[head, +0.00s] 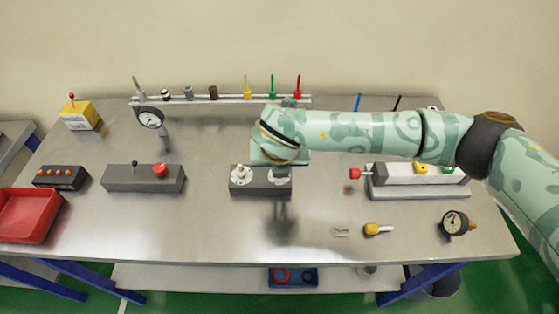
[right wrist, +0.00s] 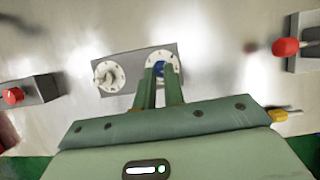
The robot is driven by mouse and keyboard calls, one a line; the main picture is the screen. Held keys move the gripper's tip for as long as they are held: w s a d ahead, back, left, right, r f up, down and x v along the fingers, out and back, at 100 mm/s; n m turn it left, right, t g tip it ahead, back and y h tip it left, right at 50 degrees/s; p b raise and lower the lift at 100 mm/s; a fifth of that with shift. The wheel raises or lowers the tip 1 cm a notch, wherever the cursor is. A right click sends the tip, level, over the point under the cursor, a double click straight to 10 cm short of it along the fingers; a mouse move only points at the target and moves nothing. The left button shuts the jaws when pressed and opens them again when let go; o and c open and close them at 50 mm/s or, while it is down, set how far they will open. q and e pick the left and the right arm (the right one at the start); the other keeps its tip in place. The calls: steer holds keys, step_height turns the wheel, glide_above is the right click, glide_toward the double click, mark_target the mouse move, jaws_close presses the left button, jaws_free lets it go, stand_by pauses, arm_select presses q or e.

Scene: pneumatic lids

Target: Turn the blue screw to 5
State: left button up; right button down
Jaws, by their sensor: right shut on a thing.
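The blue screw (right wrist: 159,68) shows in the right wrist view, in the middle of a white round dial (right wrist: 150,58) on a dark grey block (right wrist: 132,68). My right gripper (right wrist: 158,78) is shut on the blue screw, its two green fingers reaching down onto it. In the head view the block (head: 260,192) stands mid-table, and my right arm hides the screw from above. A second white dial with a pale knob (right wrist: 105,74) sits left of it on the same block. The dial's numbers are too small to read. My left gripper is not in view.
A grey box with a red button (head: 160,170) stands to the left. A grey fixture with a red knob (head: 354,174) stands to the right. A gauge on a post (head: 150,118) and a tool rack (head: 225,100) are behind.

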steer(key=c, duration=1.5)
jaws_free()
steer(key=shift+r, duration=0.1)
steer(key=p+v, duration=0.1)
steer(key=v, duration=1.5)
steer(key=shift+r, duration=0.1)
